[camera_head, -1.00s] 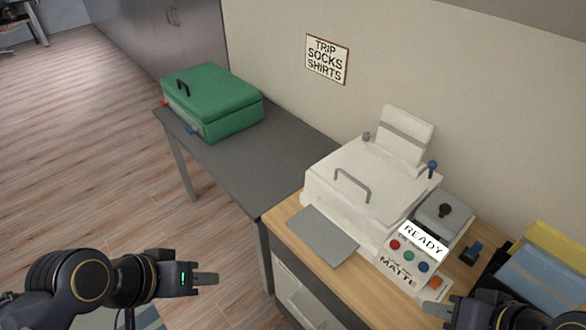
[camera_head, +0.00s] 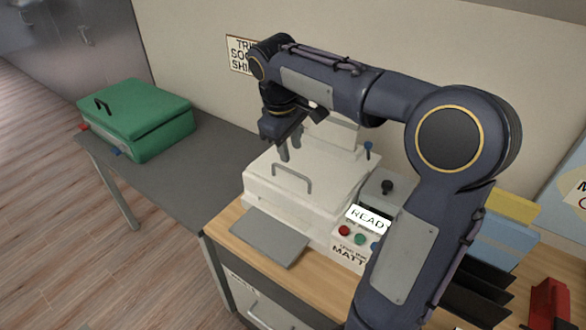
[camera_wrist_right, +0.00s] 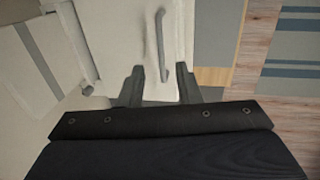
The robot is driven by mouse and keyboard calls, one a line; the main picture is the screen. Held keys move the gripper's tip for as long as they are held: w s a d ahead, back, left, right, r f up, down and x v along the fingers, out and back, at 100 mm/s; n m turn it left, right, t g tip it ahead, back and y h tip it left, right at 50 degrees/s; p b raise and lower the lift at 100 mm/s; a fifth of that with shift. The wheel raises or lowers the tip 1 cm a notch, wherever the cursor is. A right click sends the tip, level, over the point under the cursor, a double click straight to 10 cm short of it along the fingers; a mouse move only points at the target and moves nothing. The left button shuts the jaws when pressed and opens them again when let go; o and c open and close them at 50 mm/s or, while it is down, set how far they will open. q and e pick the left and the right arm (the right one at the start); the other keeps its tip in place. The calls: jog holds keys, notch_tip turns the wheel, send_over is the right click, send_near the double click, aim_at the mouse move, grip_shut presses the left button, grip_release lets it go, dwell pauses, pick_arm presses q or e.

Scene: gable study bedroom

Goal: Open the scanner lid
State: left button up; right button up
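The white scanner (camera_head: 335,205) stands on the wooden desk with its lid (camera_head: 265,178) down. A grey bar handle (camera_head: 292,178) is on the lid near its front edge. My right gripper (camera_head: 290,147) points down above the lid, a little behind the handle. In the right wrist view its fingers (camera_wrist_right: 158,72) are apart with nothing gripped. The handle (camera_wrist_right: 162,45) shows there beyond the fingertips, in line with the gap. The scanner's right-hand parts are partly hidden by my right arm. My left gripper is out of view.
A green case (camera_head: 140,118) sits on the grey table (camera_head: 190,170) at left. A grey plate (camera_head: 268,238) lies before the scanner. The READY display (camera_head: 368,218) and coloured buttons are at its right. File holders (camera_head: 500,240) stand further right, beside my arm.

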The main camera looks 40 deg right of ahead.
aim_at(294, 172)
jog(key=f, duration=0.2)
jog(key=d+f, duration=0.1)
jog(key=f, duration=0.4)
jog(key=shift+w+d+b, duration=0.15)
jog(key=shift+w+b, duration=0.05)
jog(key=shift+b, duration=0.15)
jog(key=shift+c, duration=0.3)
grip_shut()
